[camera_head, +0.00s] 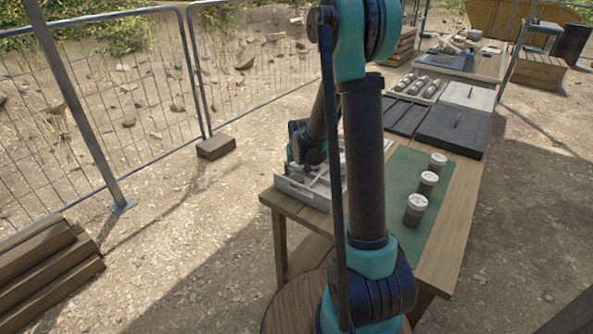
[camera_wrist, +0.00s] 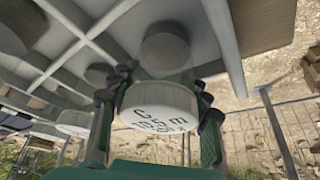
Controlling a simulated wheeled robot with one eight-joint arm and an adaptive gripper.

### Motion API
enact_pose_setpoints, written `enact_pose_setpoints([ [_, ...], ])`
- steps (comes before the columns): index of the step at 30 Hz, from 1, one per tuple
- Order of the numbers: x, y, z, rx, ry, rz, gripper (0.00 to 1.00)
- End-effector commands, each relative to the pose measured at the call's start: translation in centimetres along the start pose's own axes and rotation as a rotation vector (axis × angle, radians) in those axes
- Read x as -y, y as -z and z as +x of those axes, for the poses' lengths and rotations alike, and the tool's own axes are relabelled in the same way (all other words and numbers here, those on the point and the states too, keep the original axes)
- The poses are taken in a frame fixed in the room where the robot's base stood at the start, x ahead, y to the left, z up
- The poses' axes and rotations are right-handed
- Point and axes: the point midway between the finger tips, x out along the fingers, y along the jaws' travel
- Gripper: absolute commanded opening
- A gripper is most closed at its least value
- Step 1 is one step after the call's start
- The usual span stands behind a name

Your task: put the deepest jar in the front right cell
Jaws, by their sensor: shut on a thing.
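In the wrist view, my gripper (camera_wrist: 158,98) is shut on a jar with a white lid (camera_wrist: 160,108). In the head view, the crate (camera_head: 303,190) stands at the table's left end, partly hidden by my arm. The fingers and held jar are hidden there. Three more white-lidded jars (camera_head: 438,160), (camera_head: 428,180), (camera_head: 416,207) stand in a row on the green mat.
The green mat (camera_head: 402,165) lies on the wooden table (camera_head: 452,225). Dark slabs (camera_head: 453,130) and a tray of cylinders (camera_head: 418,88) lie farther back. In the wrist view, more white lids (camera_wrist: 75,120) show at the left. A wire fence (camera_head: 245,75) runs behind.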

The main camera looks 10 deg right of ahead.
Motion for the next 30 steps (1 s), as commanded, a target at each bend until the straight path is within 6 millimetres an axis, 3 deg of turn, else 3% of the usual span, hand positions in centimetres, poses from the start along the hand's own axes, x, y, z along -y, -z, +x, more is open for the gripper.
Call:
enact_pose_setpoints([
  [6,0.0,0.0,0.0,0.0,0.0,0.0,0.68],
  [17,0.0,0.1,-0.3,0.0,0.0,0.0,0.68],
  [30,0.0,0.0,-6.2,0.0,0.0,0.0,0.68],
])
